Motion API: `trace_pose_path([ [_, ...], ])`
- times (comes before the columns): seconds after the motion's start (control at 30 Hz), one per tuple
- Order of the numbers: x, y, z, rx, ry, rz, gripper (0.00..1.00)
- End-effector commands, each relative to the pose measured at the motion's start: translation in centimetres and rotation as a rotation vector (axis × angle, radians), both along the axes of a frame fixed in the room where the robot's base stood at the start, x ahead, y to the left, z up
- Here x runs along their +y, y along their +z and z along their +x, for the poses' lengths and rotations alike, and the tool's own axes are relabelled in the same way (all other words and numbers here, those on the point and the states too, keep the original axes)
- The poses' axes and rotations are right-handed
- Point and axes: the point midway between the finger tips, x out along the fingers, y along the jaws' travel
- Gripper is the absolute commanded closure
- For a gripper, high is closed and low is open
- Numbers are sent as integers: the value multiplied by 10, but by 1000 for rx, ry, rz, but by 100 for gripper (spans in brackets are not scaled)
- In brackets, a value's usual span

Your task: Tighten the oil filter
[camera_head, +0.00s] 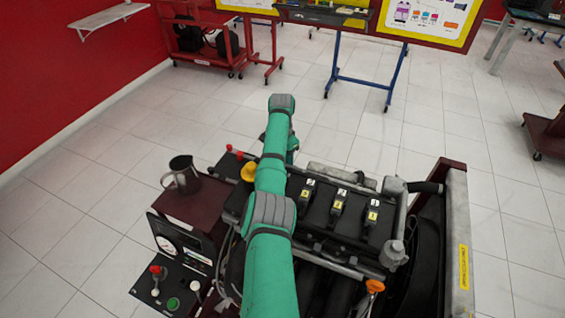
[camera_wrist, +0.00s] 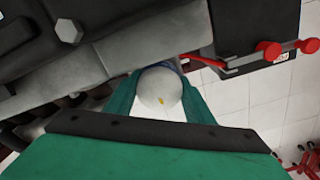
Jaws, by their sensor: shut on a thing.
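The oil filter (camera_wrist: 158,82) shows in the wrist view as a pale, rounded end with a small yellow mark. My green arm reaches past the engine's far left side, and the gripper and filter are hidden there.
A metal mug (camera_head: 182,174) stands on a dark red ledge left of the engine. A control panel (camera_head: 165,290) with gauges is at the lower left. A yellow cap (camera_head: 249,172) is close beside my arm. Tiled floor (camera_head: 400,130) lies clear beyond the engine.

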Motion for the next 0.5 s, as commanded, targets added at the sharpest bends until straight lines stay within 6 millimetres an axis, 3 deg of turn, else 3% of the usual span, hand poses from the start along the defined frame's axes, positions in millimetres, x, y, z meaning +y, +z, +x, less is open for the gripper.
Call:
trace_pose_path([
  [0.13, 1, 2, 1, -4, -1, 0, 74],
  [0.17, 1, 2, 1, -4, -1, 0, 47],
  [0.2, 1, 2, 1, -4, -1, 0, 44],
  [0.5, 0, 2, 1, -2, 0, 1, 44],
])
